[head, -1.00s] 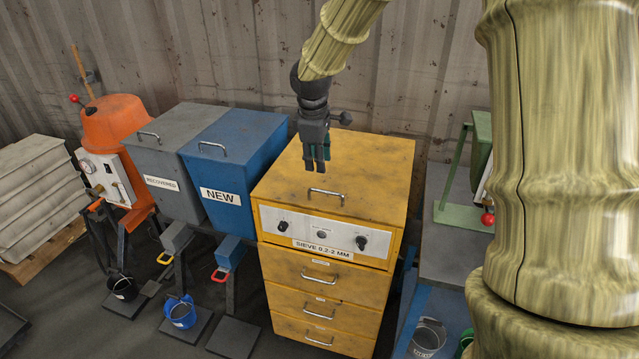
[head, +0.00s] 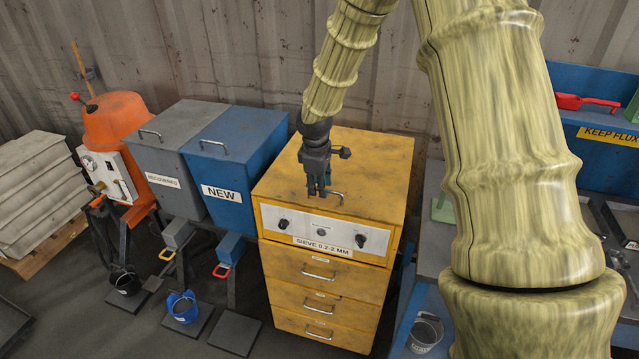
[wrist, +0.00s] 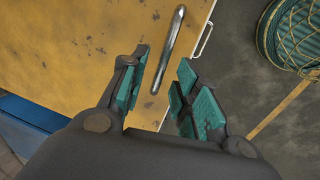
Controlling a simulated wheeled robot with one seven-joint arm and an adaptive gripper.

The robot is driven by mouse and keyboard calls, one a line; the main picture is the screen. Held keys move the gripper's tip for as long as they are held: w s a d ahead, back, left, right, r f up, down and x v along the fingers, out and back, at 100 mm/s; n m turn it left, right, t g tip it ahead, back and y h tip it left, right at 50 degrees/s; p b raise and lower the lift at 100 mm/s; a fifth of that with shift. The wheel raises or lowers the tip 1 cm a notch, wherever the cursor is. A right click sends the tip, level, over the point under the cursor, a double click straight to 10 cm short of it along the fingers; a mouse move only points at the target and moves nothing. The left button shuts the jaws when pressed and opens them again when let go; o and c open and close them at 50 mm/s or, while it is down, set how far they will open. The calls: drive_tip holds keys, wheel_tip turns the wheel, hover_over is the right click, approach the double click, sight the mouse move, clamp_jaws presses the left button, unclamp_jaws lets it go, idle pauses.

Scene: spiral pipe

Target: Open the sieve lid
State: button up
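The yellow sieve cabinet labelled SIEVE 0.2-2 MM stands in the middle of the head view, with its flat top lid (head: 365,165) down. A metal bar handle (head: 335,196) is near the lid's front edge, partly hidden by my gripper. My gripper (head: 318,192) points down over the front of the lid. In the wrist view my gripper (wrist: 163,88) is open, with teal pads apart and nothing between them at the pads. The lid handle (wrist: 169,50) lies just past the fingertips, lined up with the gap. I cannot tell whether a finger touches the lid.
Left of the sieve stand the blue NEW bin (head: 238,150), the grey RECOVERED bin (head: 160,148) and an orange machine (head: 117,122). Drawers with bar handles (head: 319,273) are below the lid. A corrugated wall (head: 250,50) is behind. A workbench is at right.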

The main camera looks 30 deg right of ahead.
drive_tip(key=shift+f, duration=0.15)
clamp_jaws()
